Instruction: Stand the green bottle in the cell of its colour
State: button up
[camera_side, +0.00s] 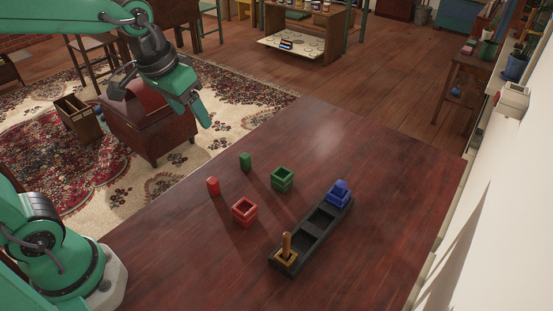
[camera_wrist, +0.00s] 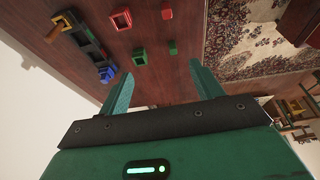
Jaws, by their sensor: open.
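The green bottle (camera_side: 245,161) is a small block-like piece standing on the dark red table, left of the green cell (camera_side: 282,179), an open-topped square box. The bottle (camera_wrist: 172,47) and the green cell (camera_wrist: 140,57) also show in the wrist view, apart from each other. The green cell looks empty and stands on the table outside the black rack (camera_side: 295,241). My gripper (camera_side: 204,118) is high above and left of the bottle, beyond the table's edge in the picture. In the wrist view its two fingers (camera_wrist: 160,68) are wide apart with nothing between them.
A red bottle (camera_side: 213,186) stands near an open red cell (camera_side: 244,210). The rack holds a blue cell (camera_side: 339,198) with a blue piece at its far end and an orange cell (camera_side: 286,258) with an upright orange-brown bottle at its near end. The rack's middle is empty.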

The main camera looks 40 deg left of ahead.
jog(key=w+d+f+g, duration=0.2)
jog(key=w+d+f, duration=0.25)
jog(key=w, duration=0.45)
jog(key=g, duration=0.2)
send_over(281, 171)
jog(key=s+d, duration=0.1)
jog(key=s, duration=0.1)
notch_tip(281, 171, down, 10)
jog(key=shift+d+f, duration=0.2)
jog(key=shift+f, duration=1.15)
jog(key=shift+f, duration=2.65)
jog(key=shift+r, duration=0.1)
jog(key=c, duration=1.2)
jog(key=shift+o, duration=0.2)
